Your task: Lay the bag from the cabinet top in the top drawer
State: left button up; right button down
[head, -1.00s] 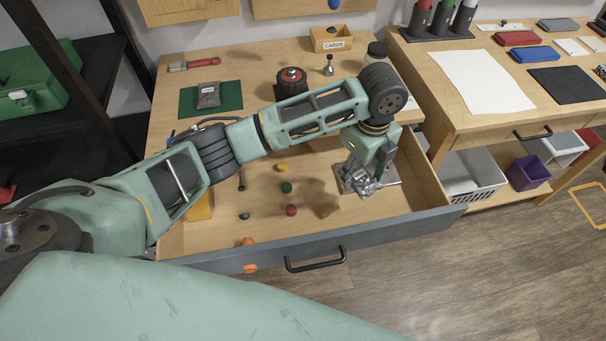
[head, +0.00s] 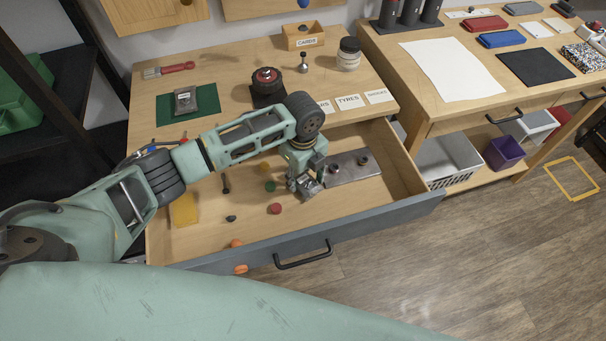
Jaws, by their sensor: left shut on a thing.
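My left gripper (head: 303,178) is inside the open top drawer (head: 345,218), low over its floor. It is shut on a small grey, shiny bag (head: 309,188), partly hidden by the fingers. I cannot tell whether the bag touches the drawer floor. Another dark grey packet with a label (head: 186,102) lies on a green mat (head: 207,98) on the cabinet top (head: 225,72). My right gripper is not in view.
In the drawer, a metal plate (head: 340,172) with knobs lies right of the gripper. A red ball (head: 275,208), a green one (head: 270,186), a yellow block (head: 184,210) and orange pieces (head: 236,243) lie left of it. The drawer's front right is clear.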

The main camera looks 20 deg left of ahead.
aim_at(303, 179)
pick_arm(q)
jog(key=o, duration=1.3)
jog(key=shift+f, duration=0.1)
jog(key=shift+c, duration=0.2)
notch_tip(303, 179, up, 12)
